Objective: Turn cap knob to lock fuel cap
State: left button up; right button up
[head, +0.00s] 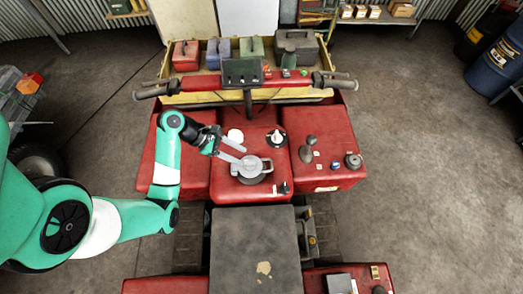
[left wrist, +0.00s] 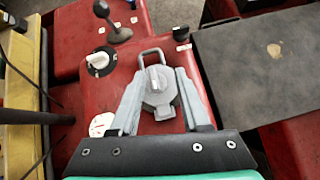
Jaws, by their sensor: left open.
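The grey fuel cap (head: 251,169) sits on the red centre panel of the quad, just ahead of the black seat. In the left wrist view the cap (left wrist: 158,97) is round, with a raised knob (left wrist: 156,78) across its top and a wire loop on its far side. My left gripper (head: 238,154) reaches in from the left. Its two grey fingers are spread apart, one on each side of the cap in the left wrist view (left wrist: 158,100), with nothing held. Whether the fingers touch the cap cannot be told. My right gripper is not in view.
A white-handled dial (head: 276,138) and a white round piece (head: 235,135) sit near the cap. A lever with a dark knob (head: 306,154) stands to the right. Handlebars (head: 245,82) cross ahead, and the black seat (head: 253,245) lies behind.

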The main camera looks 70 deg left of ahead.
aim_at(249, 160)
pick_arm(q)
jog(key=s+a+n+y, duration=0.1)
jog(key=s+a+n, duration=0.1)
jog(key=s+a, duration=0.15)
jog(key=x, duration=0.3)
jog(key=b+x, duration=0.1)
jog(key=x, duration=0.3)
jog(key=d+x, duration=0.1)
jog(key=x, duration=0.3)
jog(key=shift+w+r, duration=0.15)
grip_shut()
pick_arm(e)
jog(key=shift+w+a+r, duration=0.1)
